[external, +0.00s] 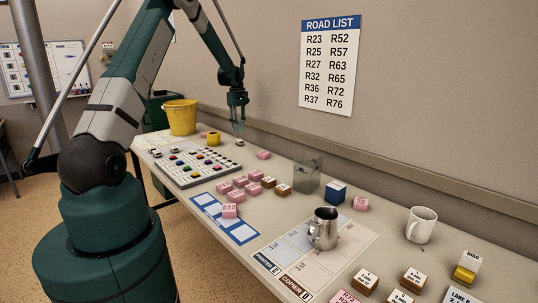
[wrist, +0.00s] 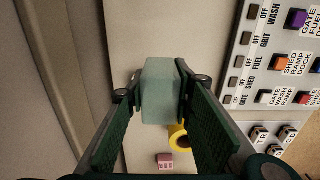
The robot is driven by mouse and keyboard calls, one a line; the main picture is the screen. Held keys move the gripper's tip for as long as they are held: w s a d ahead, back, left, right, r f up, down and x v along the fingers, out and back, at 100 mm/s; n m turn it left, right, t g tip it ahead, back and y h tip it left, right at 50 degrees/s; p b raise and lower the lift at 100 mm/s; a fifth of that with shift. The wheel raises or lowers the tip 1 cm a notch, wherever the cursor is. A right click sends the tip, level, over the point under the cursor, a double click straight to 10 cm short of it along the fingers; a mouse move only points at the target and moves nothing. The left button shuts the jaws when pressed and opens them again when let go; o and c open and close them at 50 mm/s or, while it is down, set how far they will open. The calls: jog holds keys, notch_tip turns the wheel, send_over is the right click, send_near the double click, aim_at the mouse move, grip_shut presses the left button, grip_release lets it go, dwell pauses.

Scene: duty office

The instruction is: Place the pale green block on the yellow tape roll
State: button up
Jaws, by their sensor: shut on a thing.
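My gripper (external: 238,122) hangs over the far part of the table. In the wrist view its fingers (wrist: 161,90) are shut on the sides of the pale green block (wrist: 160,92), which lies between the two fingertips. The block is too small and too blended with the fingers to make out clearly in the external view. The yellow tape roll (external: 213,138) sits on the table, a little left of and below my gripper in the external view. In the wrist view the tape roll (wrist: 178,139) shows beyond the block, partly hidden by it and a finger.
A switch board (external: 163,160) lies in front of the tape roll, with a yellow bucket (external: 180,119) behind-left. A pink block (external: 264,155) stands to the right. Several pink blocks, a clear container (external: 307,176) and a metal jug (external: 325,228) are nearer. The wall runs along the table's back.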

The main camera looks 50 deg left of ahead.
notch_tip(320, 180, up, 7)
jog(key=p, duration=0.3)
send_over(213, 133)
jog(key=shift+f, duration=0.15)
jog(key=shift+f, duration=0.1)
jog(key=shift+f, duration=3.05)
jog(key=shift+f, duration=1.85)
jog(key=shift+f+b, duration=0.15)
jog(key=shift+b, duration=0.15)
jog(key=o, duration=1.1)
